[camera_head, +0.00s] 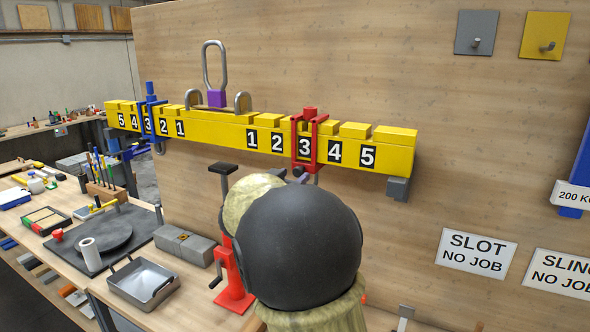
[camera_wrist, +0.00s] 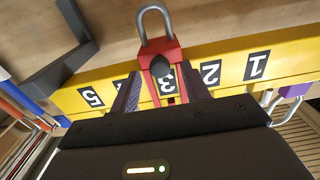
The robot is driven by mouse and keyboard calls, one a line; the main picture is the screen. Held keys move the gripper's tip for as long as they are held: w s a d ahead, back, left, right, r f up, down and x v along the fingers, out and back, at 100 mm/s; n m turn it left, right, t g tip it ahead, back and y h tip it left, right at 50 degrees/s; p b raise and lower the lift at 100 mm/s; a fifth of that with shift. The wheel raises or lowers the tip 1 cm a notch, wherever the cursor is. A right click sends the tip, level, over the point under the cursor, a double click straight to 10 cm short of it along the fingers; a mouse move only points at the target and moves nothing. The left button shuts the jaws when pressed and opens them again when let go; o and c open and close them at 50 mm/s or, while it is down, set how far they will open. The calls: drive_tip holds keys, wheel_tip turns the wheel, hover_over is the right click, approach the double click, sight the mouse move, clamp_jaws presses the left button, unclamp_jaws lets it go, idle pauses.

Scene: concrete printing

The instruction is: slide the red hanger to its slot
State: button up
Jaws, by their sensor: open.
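The red hanger (camera_head: 305,140) straddles the yellow beam (camera_head: 225,131) at the number 3 on the right half. In the wrist view, where the numbers appear upside down, the red hanger (camera_wrist: 160,55) shows a grey hook (camera_wrist: 155,22) and a dark knob (camera_wrist: 160,67). My gripper (camera_wrist: 159,72) is open, with one finger on each side of the hanger's knob. I see a gap between the fingers and the hanger; how deep they reach is unclear. In the head view my dark arm link hides most of the gripper.
A blue hanger (camera_head: 150,115) sits at the left 3. A purple block (camera_head: 217,98) hangs at the beam's middle under a grey link. A red jack stand (camera_head: 232,270) stands below. The bench on the left holds a grey tray (camera_head: 143,283) and grey blocks (camera_head: 186,244).

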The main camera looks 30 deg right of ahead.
drive_tip(key=shift+x, duration=1.15)
drive_tip(key=shift+c, duration=0.5)
clamp_jaws()
drive_tip(key=shift+w+a+p, duration=0.1)
drive_tip(key=shift+p, duration=0.25)
